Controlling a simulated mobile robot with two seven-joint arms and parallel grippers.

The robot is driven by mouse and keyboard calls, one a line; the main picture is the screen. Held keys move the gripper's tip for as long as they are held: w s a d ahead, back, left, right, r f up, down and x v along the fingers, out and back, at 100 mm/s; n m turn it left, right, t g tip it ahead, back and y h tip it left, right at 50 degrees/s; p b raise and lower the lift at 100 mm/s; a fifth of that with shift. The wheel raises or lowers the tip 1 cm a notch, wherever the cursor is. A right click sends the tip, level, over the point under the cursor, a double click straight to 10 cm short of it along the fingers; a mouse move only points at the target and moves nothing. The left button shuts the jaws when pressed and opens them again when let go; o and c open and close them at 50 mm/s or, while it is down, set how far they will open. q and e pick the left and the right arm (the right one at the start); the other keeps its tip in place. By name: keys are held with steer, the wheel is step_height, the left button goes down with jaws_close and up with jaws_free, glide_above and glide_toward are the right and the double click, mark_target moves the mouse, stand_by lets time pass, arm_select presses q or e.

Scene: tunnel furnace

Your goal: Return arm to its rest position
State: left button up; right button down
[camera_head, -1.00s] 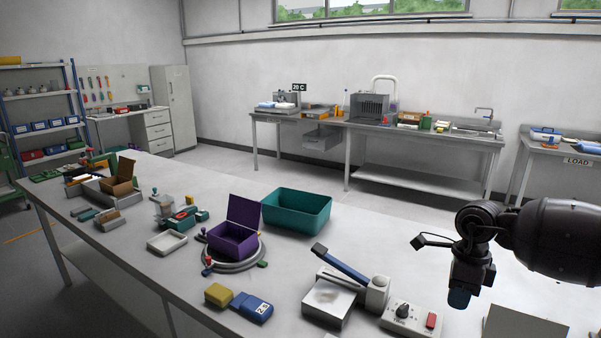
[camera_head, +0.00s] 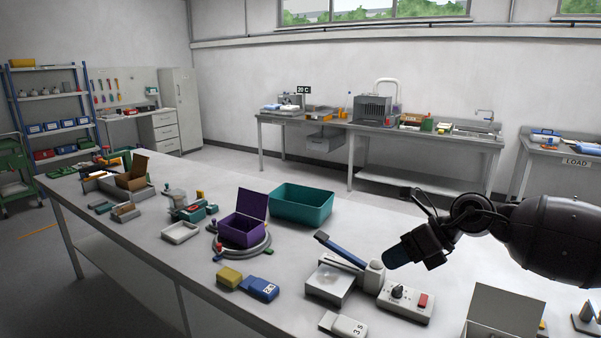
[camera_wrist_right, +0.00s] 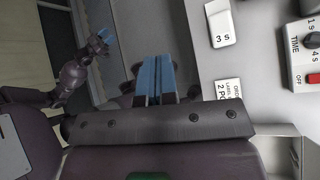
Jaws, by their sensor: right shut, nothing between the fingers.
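My right arm comes in from the right in the head view. Its dark gripper (camera_head: 396,257) points left and down, above the table near the sealer-like device with a blue lever (camera_head: 343,250). In the right wrist view its two blue fingers (camera_wrist_right: 155,78) lie together, shut and with nothing between them. A second dark arm with a blue-tipped gripper, which looks like my left one (camera_wrist_right: 104,37), shows at the upper left of the wrist view, small, its opening unclear. It does not show in the head view.
The long grey table (camera_head: 200,268) holds a purple box (camera_head: 241,232), a teal bin (camera_head: 302,206), a control box with a red switch (camera_head: 405,301), and a white "3 s" tag (camera_head: 342,325). An open grey box (camera_head: 503,312) stands at the front right.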

steer(key=a+r+m+t+y, duration=0.35)
steer(key=a+m+y, duration=0.25)
steer(key=a, duration=0.2)
steer(key=s+d+f+m+t+h, duration=0.3)
steer(key=d+f+m+t+h, duration=0.25)
steer(key=f+m, duration=0.7)
steer(key=s+d+f+m+t+h, duration=0.3)
steer(key=d+f+m+t+h, duration=0.3)
steer(key=m, duration=1.2)
steer(key=s+d+f+m+g+h, duration=0.2)
steer(key=s+d+f+m, duration=0.1)
steer(key=s+f, duration=0.6)
steer(key=s+d+f+m+g+h, duration=0.2)
steer(key=s+d+f+m+g, duration=0.1)
steer(key=s+f, duration=0.5)
steer(key=s+m, duration=0.1)
steer(key=s, duration=0.2)
steer(key=shift+s+f+g, duration=0.3)
steer(key=shift+s+f, duration=0.1)
